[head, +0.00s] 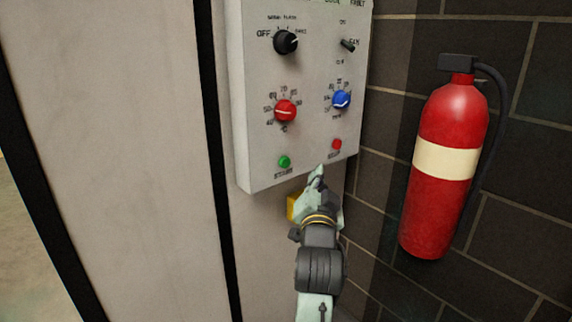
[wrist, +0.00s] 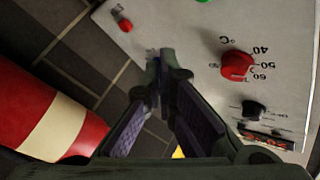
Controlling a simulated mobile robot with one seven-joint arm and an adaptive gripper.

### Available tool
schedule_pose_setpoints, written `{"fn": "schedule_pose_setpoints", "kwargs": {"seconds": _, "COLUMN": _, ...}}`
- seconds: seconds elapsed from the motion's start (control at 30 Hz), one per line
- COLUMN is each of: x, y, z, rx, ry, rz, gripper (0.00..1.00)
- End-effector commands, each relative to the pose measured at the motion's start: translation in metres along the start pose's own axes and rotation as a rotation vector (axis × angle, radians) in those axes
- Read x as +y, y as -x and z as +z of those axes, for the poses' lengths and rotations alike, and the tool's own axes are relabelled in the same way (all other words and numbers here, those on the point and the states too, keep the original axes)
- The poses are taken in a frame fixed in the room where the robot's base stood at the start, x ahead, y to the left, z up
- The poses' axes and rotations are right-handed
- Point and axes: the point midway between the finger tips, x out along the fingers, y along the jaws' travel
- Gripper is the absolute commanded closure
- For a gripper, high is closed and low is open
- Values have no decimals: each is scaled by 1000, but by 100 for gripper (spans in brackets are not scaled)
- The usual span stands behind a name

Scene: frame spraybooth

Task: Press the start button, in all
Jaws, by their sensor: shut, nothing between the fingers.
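The green start button (head: 284,162) is on the lower left of the grey control panel (head: 262,130), in plain view in the head view. Only a sliver of green shows at the top edge of the wrist view (wrist: 205,1). My gripper (head: 318,174) is shut and empty. In the head view its tips are to the right of the start button and a little lower, apart from it in the picture, near the panel's bottom edge. The fingers also show closed together in the wrist view (wrist: 160,68). I cannot tell their exact distance from the panel.
A red stop button (head: 336,144) is just above the gripper tips. Red (head: 285,111), blue (head: 341,99) and black (head: 286,42) knobs stick out higher up. A red fire extinguisher (head: 455,125) hangs on the right brick wall. A yellow piece (head: 293,207) shows beside the gripper.

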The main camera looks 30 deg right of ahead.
Motion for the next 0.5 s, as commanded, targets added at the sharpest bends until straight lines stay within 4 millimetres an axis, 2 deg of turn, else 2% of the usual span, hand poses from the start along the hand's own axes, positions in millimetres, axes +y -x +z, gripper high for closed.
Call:
{"fn": "schedule_pose_setpoints", "kwargs": {"seconds": 0.03, "x": 7, "y": 0, "z": -2, "rx": 1, "ry": -3, "rz": 14, "gripper": 100}}
{"fn": "schedule_pose_setpoints", "kwargs": {"seconds": 0.13, "x": 13, "y": 0, "z": -3, "rx": 0, "ry": -6, "rz": 24, "gripper": 100}}
{"fn": "schedule_pose_setpoints", "kwargs": {"seconds": 0.5, "x": 11, "y": -1, "z": -2, "rx": 0, "ry": -6, "rz": 23, "gripper": 100}}
